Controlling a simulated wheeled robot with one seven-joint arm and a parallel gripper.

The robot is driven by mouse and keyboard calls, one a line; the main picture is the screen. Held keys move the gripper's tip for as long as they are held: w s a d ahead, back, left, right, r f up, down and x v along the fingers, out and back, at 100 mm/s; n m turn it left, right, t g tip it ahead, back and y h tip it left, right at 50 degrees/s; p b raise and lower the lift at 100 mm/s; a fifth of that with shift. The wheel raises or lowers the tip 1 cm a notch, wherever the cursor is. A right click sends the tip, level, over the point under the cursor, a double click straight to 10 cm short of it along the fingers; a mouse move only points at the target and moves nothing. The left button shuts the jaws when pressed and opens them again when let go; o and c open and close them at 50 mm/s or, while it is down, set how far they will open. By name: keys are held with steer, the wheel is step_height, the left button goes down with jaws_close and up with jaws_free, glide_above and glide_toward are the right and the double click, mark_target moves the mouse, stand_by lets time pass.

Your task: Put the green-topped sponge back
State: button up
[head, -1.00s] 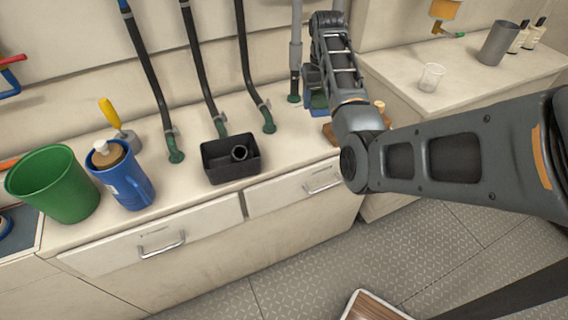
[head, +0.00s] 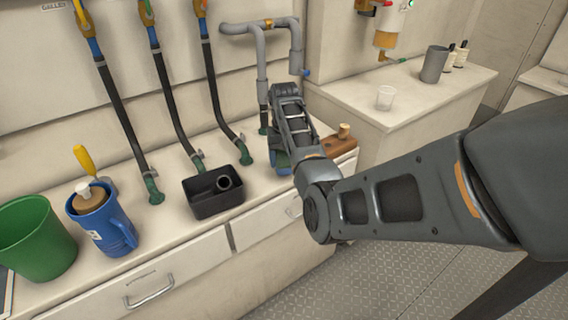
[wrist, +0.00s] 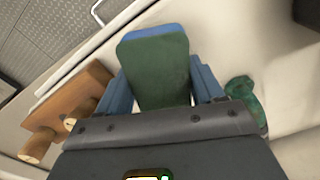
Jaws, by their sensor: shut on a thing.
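The sponge (wrist: 157,70), with a dark green broad face and a blue edge, is between the two blue fingers of my gripper (wrist: 160,82) in the wrist view. My gripper is shut on it. In the head view my gripper (head: 281,158) is low over the counter, left of a wooden block and right of the hose ends; the arm hides most of the sponge there. I cannot tell whether the sponge touches the counter.
The wooden block (head: 342,150) with pegs stands close by, also in the wrist view (wrist: 75,110). A green hose fitting (wrist: 243,95) is near the other finger. A black bin (head: 215,195), blue jug (head: 105,225) and green bucket (head: 35,240) stand further left.

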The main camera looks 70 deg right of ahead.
mark_target(284, 156)
steer(key=shift+f, duration=1.15)
steer(key=shift+f, duration=0.15)
steer(key=o, duration=1)
step_height(284, 156, up, 12)
steer(key=shift+r, duration=0.2)
